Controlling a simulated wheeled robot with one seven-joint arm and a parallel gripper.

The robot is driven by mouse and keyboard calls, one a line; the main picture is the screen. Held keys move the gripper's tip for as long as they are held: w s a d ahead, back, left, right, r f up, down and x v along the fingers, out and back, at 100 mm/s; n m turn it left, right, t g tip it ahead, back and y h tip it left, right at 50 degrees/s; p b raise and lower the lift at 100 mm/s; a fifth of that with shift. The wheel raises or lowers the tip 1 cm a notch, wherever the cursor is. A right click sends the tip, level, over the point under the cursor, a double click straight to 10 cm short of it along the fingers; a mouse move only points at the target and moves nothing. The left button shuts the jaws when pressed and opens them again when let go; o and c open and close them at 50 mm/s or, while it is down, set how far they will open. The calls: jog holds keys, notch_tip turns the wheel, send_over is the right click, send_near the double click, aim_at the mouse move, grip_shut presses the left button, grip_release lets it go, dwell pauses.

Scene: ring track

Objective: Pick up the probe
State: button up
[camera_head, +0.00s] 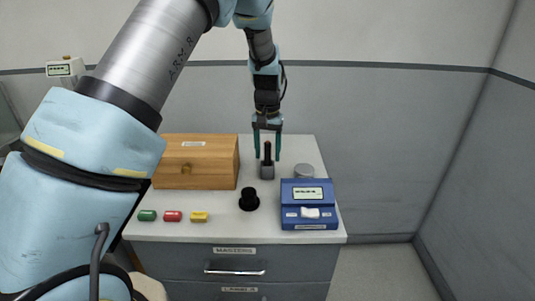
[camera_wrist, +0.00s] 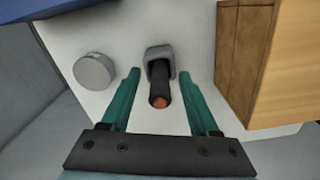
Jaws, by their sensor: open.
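The probe (camera_head: 267,153) is a dark upright stick standing in a grey holder (camera_head: 267,171) on the white cabinet top. In the wrist view the probe (camera_wrist: 159,88) shows a reddish-brown end facing the camera, with the grey holder (camera_wrist: 159,52) beyond it. My gripper (camera_head: 267,157) is open above the holder, with one teal finger on each side of the probe. In the wrist view the fingers (camera_wrist: 163,92) also lie to the left and right of the probe, with a gap on both sides. Nothing is gripped.
A wooden box (camera_head: 195,162) stands left of the holder. A grey round cylinder (camera_head: 304,171) and a blue device (camera_head: 309,204) stand to the right. A black knob-like object (camera_head: 249,199) is in front. Green (camera_head: 147,216), red (camera_head: 172,216) and yellow (camera_head: 199,217) pieces lie front left.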

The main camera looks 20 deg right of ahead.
jog(key=shift+f, duration=0.25)
grip_shut()
dwell(0.3)
